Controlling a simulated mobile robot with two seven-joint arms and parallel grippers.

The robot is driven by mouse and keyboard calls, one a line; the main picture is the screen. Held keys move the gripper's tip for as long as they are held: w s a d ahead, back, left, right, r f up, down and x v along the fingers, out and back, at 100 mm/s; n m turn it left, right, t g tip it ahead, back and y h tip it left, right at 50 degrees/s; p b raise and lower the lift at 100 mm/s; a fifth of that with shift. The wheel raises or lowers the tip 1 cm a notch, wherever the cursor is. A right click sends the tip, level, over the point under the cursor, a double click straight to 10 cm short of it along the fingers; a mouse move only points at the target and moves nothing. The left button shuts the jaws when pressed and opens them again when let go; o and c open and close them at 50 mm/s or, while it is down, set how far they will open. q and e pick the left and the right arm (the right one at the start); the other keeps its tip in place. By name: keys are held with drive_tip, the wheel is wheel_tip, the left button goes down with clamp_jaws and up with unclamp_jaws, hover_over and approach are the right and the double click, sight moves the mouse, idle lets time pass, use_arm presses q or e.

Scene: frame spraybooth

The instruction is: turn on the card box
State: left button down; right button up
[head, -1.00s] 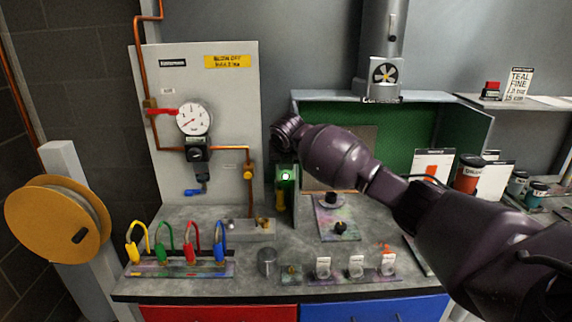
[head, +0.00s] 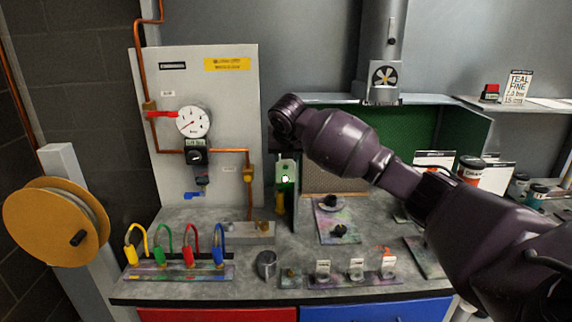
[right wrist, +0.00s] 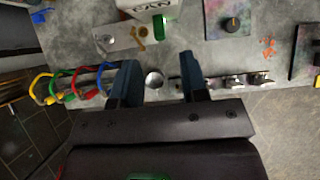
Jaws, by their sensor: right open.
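A small green box with a bright white spot, which I take to be the card box (head: 285,171), stands at the left end of the green booth, below my right wrist in the head view. In the right wrist view a white box (right wrist: 148,9) with black lettering, cut off by the top edge, has a green part under it. I cannot tell for sure that these are the same box. My right gripper (right wrist: 159,60) is open and empty, its dark blue fingers apart, short of the white box in the picture. Its fingers cannot be made out in the head view. My left gripper is out of view.
Several coloured padlocks (head: 190,256) stand on a rack at the bench's left. A metal cup (head: 266,264) stands near the front edge, beside a row of small holders (head: 355,270). A gauge panel (head: 230,110) rises behind. A black knob (head: 339,230) sits right of the box.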

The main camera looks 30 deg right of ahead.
drive_tip(key=v, duration=0.4)
drive_tip(key=shift+a+r, duration=0.1)
idle(0.5)
